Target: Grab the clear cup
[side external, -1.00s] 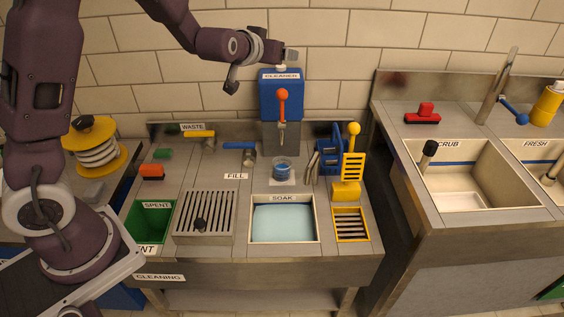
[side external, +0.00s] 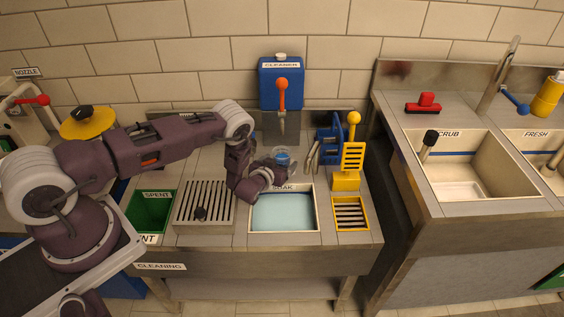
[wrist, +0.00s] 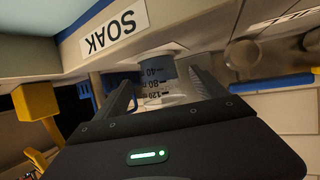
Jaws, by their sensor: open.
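The clear cup (side external: 282,156) stands on the steel counter below the cleaner dispenser, just behind the soak basin. In the wrist view the cup (wrist: 157,86) shows dark volume marks and lies between my two fingers. My gripper (wrist: 163,76) is open, with a finger on either side of the cup. In the side view my gripper (side external: 286,174) is low at the near side of the cup. I cannot tell whether the fingers touch it.
The blue cleaner dispenser (side external: 281,84) with its orange handle rises behind the cup. A blue holder (side external: 328,143) and a yellow slotted rack (side external: 352,160) stand close on the right. The soak basin (side external: 315,213) is in front, with a drain grate (side external: 190,207) to its left.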

